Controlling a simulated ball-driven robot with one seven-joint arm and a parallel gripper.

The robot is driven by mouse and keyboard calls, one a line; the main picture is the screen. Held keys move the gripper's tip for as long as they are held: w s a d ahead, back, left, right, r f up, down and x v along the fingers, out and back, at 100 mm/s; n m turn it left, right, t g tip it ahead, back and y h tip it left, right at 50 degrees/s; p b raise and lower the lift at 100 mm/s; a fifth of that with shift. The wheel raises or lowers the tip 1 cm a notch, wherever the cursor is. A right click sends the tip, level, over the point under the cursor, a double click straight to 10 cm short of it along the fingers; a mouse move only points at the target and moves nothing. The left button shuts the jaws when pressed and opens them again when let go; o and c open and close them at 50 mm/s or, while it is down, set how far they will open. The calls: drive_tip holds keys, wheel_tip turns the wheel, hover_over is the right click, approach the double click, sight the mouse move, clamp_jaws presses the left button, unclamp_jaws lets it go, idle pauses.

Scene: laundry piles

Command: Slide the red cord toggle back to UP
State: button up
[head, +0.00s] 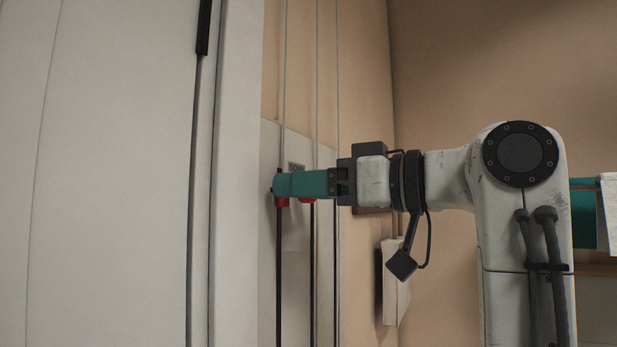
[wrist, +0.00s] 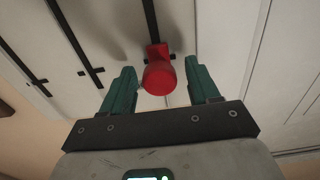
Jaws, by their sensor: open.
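The red cord toggle (wrist: 160,76) is a round red knob on a red base, at the lower end of a dark strip in the wrist view. My gripper (wrist: 159,68) is open, with one teal finger on each side of the knob and a visible gap on each side. In the head view my gripper (head: 276,186) reaches left to the cords against the wall, and its fingers hide most of the toggle. Red parts (head: 282,202) show just below the fingers. I cannot tell whether they all belong to one toggle. No UP mark is readable.
Several thin vertical cords (head: 316,80) run up the wall, with dark lower lengths. A pale panel (head: 295,235) with a small unreadable label (head: 296,166) lies behind them. A large white panel (head: 110,180) stands close on the left. A white box (head: 396,285) hangs below my wrist.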

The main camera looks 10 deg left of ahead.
drive_tip(key=shift+a, duration=0.15)
drive_tip(key=shift+c, duration=0.3)
clamp_jaws()
idle(0.3)
